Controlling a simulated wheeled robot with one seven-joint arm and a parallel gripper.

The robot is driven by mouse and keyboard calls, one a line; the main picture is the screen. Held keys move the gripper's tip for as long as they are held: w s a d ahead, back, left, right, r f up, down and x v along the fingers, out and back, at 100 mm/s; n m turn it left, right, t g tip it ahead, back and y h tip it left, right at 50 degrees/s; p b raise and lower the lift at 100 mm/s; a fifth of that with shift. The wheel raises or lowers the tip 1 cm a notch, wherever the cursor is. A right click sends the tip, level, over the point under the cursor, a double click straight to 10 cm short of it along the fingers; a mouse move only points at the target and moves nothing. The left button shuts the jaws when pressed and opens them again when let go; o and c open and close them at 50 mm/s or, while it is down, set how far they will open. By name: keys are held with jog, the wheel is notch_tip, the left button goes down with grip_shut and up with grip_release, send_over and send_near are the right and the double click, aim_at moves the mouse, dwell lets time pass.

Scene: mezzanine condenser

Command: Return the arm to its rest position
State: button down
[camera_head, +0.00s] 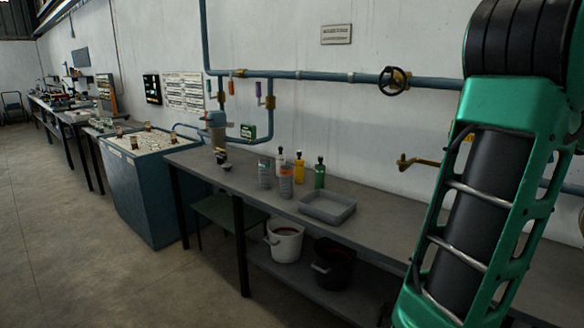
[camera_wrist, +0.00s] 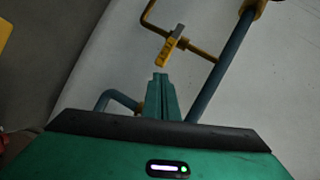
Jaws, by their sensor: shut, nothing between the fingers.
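My gripper (camera_wrist: 160,80) shows in the wrist view, its two green fingers together with nothing between them. Beyond the fingertips is a yellow valve handle (camera_wrist: 167,52) with a grey end, in front of the pale wall; I see a gap in the picture between it and the fingers. In the head view my green and black arm fills the right side, and my gripper is outside that view. A brass tap-like fitting (camera_head: 418,162) on the wall stands just left of my arm there.
A grey bench (camera_head: 385,232) runs along the wall, bearing a grey tray (camera_head: 327,207) and several bottles. A white bucket (camera_head: 285,241) and a dark bucket (camera_head: 332,264) sit beneath. A blue pipe (camera_head: 350,77) with a round valve wheel (camera_head: 394,81) crosses the wall. The floor (camera_head: 70,255) at left is clear.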

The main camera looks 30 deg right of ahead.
jog(key=w+a+f+n+g+y, duration=0.1)
jog(key=w+a+f+n+y, duration=0.3)
jog(key=a, duration=0.5)
jog(key=w+a+f+n+g+y, duration=0.1)
jog(key=w+a+f+n, duration=0.1)
jog(key=w+a+f, duration=0.55)
jog(key=w+a+f+n+g+y, duration=0.1)
jog(key=a+f+n+y, duration=0.2)
jog(key=a, duration=0.7)
jog(key=s+a+f+n+g+y, duration=0.1)
jog(key=s+a+f+n+g, duration=0.1)
jog(key=a, duration=0.6)
jog(key=s+a+f+n+g+y, duration=0.1)
jog(key=s+a+f+n+g, duration=0.1)
jog(key=s+a+f+n, duration=0.2)
jog(key=s+a+f+n+g+y, duration=0.1)
jog(key=s+a+f+n+g, duration=0.1)
jog(key=s+a, duration=0.5)
jog(key=a+f+n, duration=0.1)
jog(key=a+f, duration=0.1)
jog(key=a, duration=0.3)
jog(key=shift+a, duration=0.3)
